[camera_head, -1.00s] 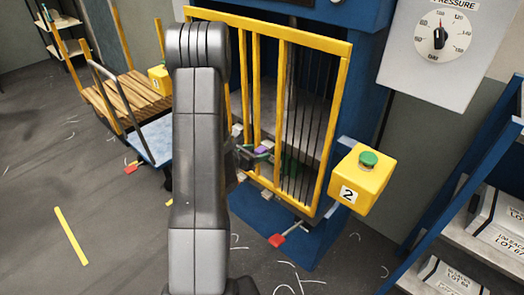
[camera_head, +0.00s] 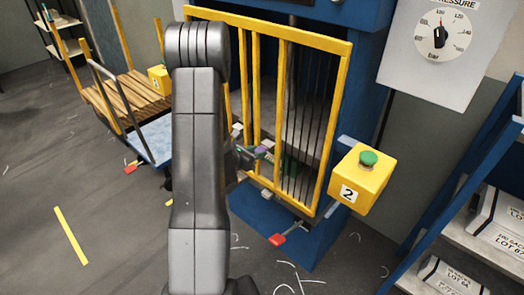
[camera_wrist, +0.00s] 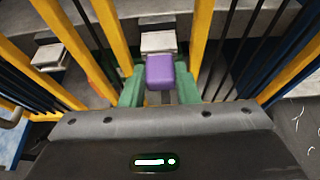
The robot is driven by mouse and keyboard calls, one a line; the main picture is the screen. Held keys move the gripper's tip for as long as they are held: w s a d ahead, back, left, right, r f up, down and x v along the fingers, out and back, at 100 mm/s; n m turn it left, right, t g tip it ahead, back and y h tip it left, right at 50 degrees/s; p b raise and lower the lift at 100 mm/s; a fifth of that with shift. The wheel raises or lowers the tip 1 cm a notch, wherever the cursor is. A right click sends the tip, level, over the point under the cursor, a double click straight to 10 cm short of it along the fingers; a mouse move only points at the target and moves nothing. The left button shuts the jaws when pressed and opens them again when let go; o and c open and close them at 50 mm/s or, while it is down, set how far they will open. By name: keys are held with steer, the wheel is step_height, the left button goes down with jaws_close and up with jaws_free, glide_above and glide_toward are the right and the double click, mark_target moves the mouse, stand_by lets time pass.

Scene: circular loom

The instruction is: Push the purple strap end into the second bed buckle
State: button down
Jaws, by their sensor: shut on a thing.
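The purple strap end (camera_wrist: 160,71) is gripped between the two green fingertips of my gripper (camera_wrist: 160,90) in the wrist view. Just beyond it is a pale grey buckle (camera_wrist: 157,42), in line with the strap end. Whether the two touch I cannot tell. A second grey buckle (camera_wrist: 49,55) lies further left. In the head view my gripper (camera_head: 254,153) is at the yellow barred gate, mostly behind my arm, and a bit of the purple strap end (camera_head: 262,148) shows there.
Yellow bars of the gate (camera_head: 343,100) stand on both sides of my gripper. A yellow box with a green button (camera_head: 362,180) is at its right. A red pedal (camera_head: 278,240) is low in front. A cart with wooden slats (camera_head: 125,98) stands left.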

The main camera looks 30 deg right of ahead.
steer(key=shift+s+a+b, duration=0.15)
steer(key=shift+a+b, duration=0.15)
steer(key=shift+a, duration=0.1)
steer(key=shift+s+a, duration=0.1)
steer(key=a, duration=0.1)
steer(key=s+a+b, duration=0.1)
steer(key=a, duration=0.1)
steer(key=shift+s+a+r, duration=0.1)
steer(key=shift+s+a, duration=0.15)
steer(key=shift+a, duration=0.05)
